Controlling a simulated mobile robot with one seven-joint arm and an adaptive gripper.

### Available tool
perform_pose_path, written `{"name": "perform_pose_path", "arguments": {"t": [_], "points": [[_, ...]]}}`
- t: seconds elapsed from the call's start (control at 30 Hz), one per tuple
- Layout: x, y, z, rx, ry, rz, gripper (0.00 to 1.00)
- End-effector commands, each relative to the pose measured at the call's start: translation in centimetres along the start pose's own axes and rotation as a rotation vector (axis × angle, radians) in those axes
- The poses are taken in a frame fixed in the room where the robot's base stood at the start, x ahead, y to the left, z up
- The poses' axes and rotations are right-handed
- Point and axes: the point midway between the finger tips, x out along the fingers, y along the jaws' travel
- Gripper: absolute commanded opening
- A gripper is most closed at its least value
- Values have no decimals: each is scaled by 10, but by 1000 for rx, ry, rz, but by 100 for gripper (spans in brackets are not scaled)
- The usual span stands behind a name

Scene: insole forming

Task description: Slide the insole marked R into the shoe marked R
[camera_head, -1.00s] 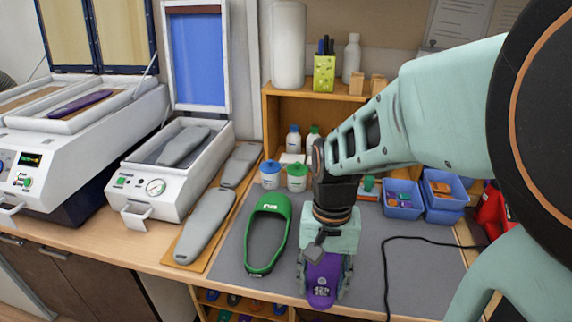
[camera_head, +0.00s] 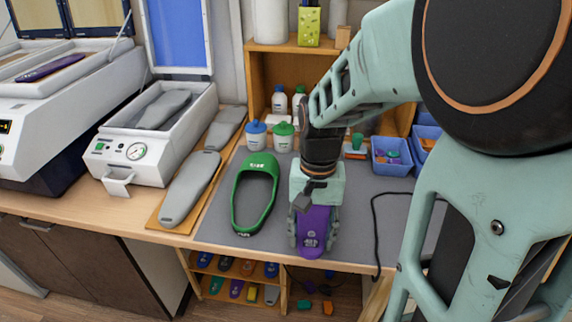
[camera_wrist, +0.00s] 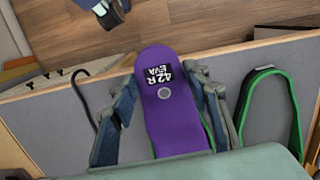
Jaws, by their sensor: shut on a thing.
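The purple insole (camera_head: 312,236) is in my gripper (camera_head: 313,226), which is shut on its sides. Its free end points towards the front table edge. In the wrist view the insole (camera_wrist: 166,118) shows a black label reading 42R EVA, and the fingers of my gripper (camera_wrist: 165,100) flank it. A thin green strip shows along its side. The green shoe (camera_head: 261,166) lies on the grey mat left of my gripper, apart from the insole, with its closed, white-marked end at the back. The marking is too small to read. Part of the shoe (camera_wrist: 243,98) shows at right in the wrist view.
Two lidded jars (camera_head: 283,137) stand behind the shoe. Grey lasts lie on a wooden board (camera_head: 157,222) at left, beside a white press (camera_head: 140,152). A black cable (camera_head: 374,225) and blue bins (camera_head: 390,168) are to the right. Bare mat surrounds the shoe.

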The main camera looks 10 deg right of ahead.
Motion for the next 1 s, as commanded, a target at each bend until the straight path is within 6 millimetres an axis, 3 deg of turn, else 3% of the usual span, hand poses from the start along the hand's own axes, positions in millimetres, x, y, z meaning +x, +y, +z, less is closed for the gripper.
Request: {"name": "perform_pose_path", "arguments": {"t": [1.0], "points": [[6, 0, -79, 1, 21, 0, 25]]}}
